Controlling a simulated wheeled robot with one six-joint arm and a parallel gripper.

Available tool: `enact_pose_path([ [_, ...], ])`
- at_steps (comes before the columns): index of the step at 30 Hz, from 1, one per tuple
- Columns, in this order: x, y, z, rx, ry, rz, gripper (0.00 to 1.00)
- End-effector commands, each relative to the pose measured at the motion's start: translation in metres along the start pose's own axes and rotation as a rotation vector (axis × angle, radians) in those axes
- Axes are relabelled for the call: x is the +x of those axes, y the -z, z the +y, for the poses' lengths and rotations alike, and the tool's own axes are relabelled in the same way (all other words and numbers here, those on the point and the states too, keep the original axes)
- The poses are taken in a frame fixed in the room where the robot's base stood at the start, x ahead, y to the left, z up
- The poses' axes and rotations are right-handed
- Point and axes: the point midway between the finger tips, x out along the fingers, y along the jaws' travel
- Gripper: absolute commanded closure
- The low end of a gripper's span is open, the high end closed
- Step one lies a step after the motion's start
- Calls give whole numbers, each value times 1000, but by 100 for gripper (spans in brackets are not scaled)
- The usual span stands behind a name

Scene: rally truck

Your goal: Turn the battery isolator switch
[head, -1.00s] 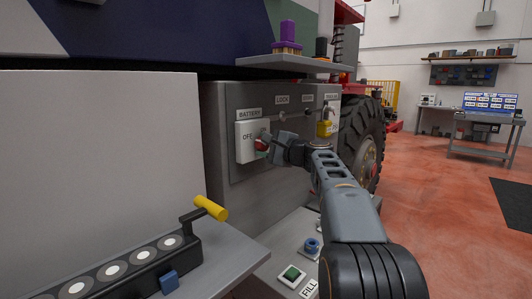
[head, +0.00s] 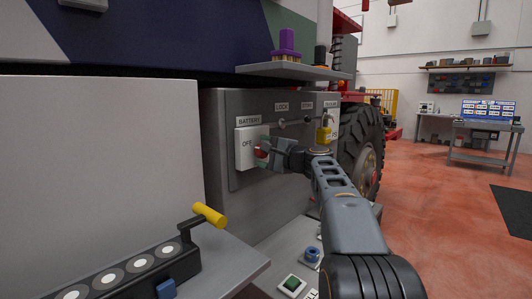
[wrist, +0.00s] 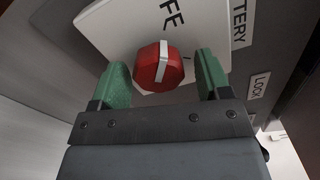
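The battery isolator switch is a red knob with a white stripe (wrist: 158,68) on a white plate (head: 243,148) marked "OFF", under a "BATTERY" label on a grey panel. In the head view the knob (head: 260,153) is mostly hidden by my gripper (head: 264,153). In the wrist view my gripper (wrist: 163,80) has its two green fingers apart, one on each side of the knob. A gap shows between each finger and the knob, so the gripper is open and not holding it.
A shelf (head: 290,70) with a purple-handled brush (head: 286,45) juts out above. A yellow-handled lever (head: 209,215) stands at the lower left.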

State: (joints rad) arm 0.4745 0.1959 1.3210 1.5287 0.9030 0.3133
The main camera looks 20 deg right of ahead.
Motion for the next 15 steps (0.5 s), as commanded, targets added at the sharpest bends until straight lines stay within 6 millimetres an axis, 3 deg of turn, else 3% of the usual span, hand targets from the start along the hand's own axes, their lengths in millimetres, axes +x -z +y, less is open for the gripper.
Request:
enact_pose_path([
  [9, -2, 0, 0, 1, 0, 0, 27],
  [15, -29, 0, 0, 0, 0, 2, 27],
])
